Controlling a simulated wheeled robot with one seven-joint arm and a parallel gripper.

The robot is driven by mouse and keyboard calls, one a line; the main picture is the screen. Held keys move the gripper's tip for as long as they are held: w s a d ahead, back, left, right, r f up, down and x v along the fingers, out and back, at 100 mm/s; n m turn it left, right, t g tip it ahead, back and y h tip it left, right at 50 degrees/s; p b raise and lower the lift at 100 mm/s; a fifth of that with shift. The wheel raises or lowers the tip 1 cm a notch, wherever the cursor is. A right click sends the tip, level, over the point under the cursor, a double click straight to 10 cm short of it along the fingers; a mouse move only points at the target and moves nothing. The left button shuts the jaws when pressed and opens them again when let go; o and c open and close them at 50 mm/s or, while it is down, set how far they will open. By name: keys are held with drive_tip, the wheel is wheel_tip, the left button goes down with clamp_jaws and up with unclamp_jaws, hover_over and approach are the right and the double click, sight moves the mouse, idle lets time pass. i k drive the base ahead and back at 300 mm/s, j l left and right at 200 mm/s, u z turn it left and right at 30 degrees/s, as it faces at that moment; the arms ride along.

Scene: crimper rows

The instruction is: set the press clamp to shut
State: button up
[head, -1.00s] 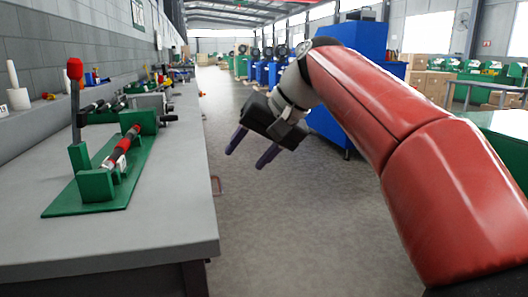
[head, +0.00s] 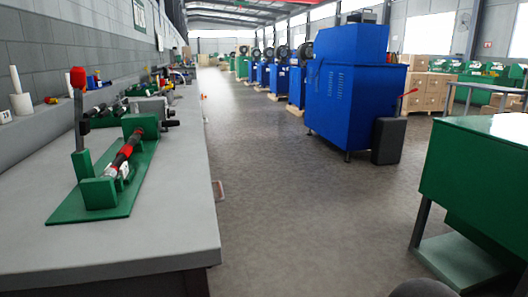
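The press clamp is a green metal fixture (head: 97,196) on the grey workbench at the left. Its lever (head: 78,112) stands upright, with a red knob on top. A red and black cylindrical piece (head: 126,150) lies in the green fixture between its blocks. My gripper is not in this view now, so its opening cannot be seen. Only a small dark rounded shape shows at the bottom right edge.
The grey bench (head: 180,215) has a clear front strip. Tools and fittings lie farther back along it. A blue machine (head: 345,85) stands beyond the aisle, and a green table (head: 475,175) is at the right. The aisle floor (head: 290,190) is free.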

sight(78, 74)
drive_tip(key=u, duration=0.8)
drive_tip(key=i+l+u, duration=0.15)
drive_tip(key=u, duration=0.3)
drive_tip(key=i+l+u, duration=0.1)
drive_tip(key=l+u, duration=0.15)
drive_tip(key=u, duration=0.2)
drive_tip(key=i+l+u, duration=0.1)
drive_tip(key=l+u, duration=0.2)
drive_tip(key=u, duration=0.15)
drive_tip(key=l+u, duration=0.25)
drive_tip(key=u, duration=0.2)
drive_tip(key=l+u, duration=0.3)
drive_tip(key=u, duration=0.15)
